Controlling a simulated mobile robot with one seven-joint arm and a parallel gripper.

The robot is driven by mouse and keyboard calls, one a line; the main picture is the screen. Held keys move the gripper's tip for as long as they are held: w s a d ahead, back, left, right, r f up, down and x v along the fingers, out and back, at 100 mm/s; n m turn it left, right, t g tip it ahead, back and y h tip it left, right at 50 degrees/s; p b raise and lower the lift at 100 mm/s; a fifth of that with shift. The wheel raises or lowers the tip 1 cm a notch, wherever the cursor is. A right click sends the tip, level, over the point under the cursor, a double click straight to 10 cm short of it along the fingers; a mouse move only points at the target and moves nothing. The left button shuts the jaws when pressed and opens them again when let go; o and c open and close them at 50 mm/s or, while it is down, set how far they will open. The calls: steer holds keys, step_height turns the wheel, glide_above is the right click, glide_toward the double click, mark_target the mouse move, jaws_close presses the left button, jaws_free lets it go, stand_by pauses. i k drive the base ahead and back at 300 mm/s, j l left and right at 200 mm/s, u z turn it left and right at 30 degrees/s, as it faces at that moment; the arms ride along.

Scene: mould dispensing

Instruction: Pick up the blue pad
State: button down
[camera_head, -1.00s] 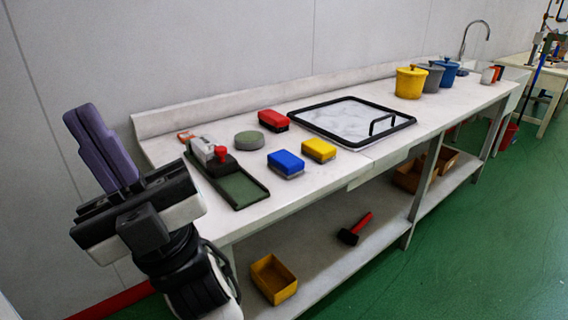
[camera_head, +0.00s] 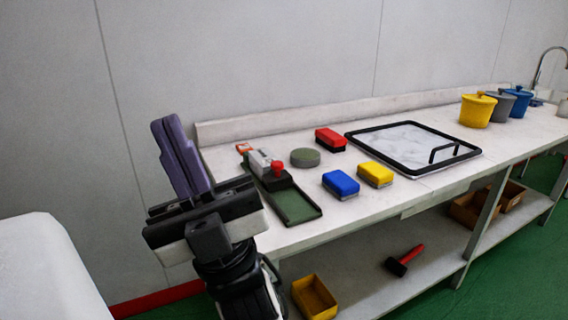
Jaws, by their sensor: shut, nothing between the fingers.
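The blue pad (camera_head: 341,184) is a small block with a pale underside, lying flat on the white worktop (camera_head: 370,219) near its front edge. A yellow pad (camera_head: 375,174) lies just right of it, and a red pad (camera_head: 330,139) lies farther back. My gripper (camera_head: 168,121) is raised at the left of the picture, its purple fingers pointing up and shut with nothing held. It is well to the left of the blue pad and apart from it.
A dark green tray (camera_head: 313,205) with a grey and red device and a round grey-green pad (camera_head: 305,157) lie left of the blue pad. A black-framed panel (camera_head: 352,139) lies behind right. Lidded pots (camera_head: 477,111) stand at the far right. The lower shelf holds a yellow bin (camera_head: 313,298) and a hammer (camera_head: 404,260).

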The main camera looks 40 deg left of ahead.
mark_target(340, 183)
steer(key=i+j+u, duration=0.2)
steer(key=i+u, duration=0.2)
steer(key=i+j+u, duration=0.15)
steer(key=i+u, duration=0.6)
steer(key=k, duration=0.05)
